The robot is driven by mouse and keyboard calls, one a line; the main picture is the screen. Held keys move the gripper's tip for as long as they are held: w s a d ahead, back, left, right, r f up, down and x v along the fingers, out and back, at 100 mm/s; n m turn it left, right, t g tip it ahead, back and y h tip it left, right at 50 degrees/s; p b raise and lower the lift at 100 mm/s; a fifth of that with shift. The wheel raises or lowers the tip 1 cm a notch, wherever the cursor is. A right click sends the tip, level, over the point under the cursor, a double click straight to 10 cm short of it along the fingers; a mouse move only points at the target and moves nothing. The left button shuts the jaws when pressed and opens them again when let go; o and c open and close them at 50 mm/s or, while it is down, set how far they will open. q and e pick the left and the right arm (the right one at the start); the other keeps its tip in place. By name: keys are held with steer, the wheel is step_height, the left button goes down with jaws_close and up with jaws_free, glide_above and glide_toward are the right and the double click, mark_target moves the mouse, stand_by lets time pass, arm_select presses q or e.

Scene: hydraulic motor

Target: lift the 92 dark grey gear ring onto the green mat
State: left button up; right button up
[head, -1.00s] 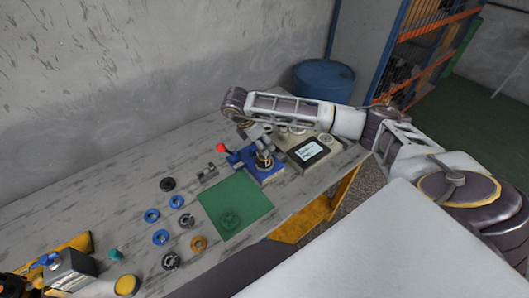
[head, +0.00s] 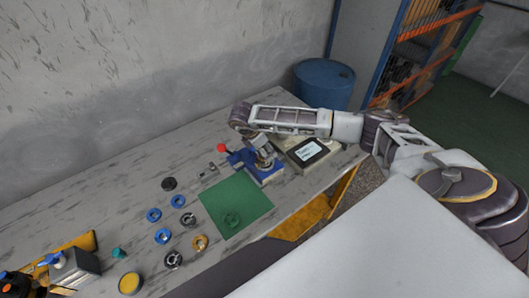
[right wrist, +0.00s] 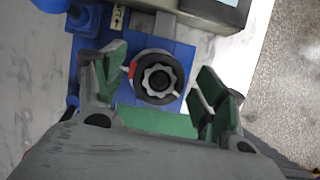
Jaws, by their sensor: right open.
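A dark grey gear ring (right wrist: 158,79) shows in the right wrist view, seated on the blue press-like fixture (right wrist: 177,55). Its toothed inner edge surrounds a grey centre. My right gripper (right wrist: 161,62) is open above it, one finger on either side of the ring in the picture. I cannot tell the exact height gap. In the head view my right gripper (head: 264,155) hides most of the ring. No number is readable. My left gripper is out of view.
A red knob (head: 222,148) stands up by the fixture. A box with a labelled panel (head: 308,150) is close on the right.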

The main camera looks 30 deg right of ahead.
steer(key=c, duration=1.4)
steer(key=shift+o, duration=0.2)
steer(key=shift+r, duration=0.1)
step_height(320, 180, up, 10)
steer(key=shift+f+b, duration=0.25)
steer(key=shift+b, duration=0.8)
steer(key=shift+r, duration=0.2)
steer(key=shift+r, duration=0.8)
steer(key=shift+n, duration=0.3)
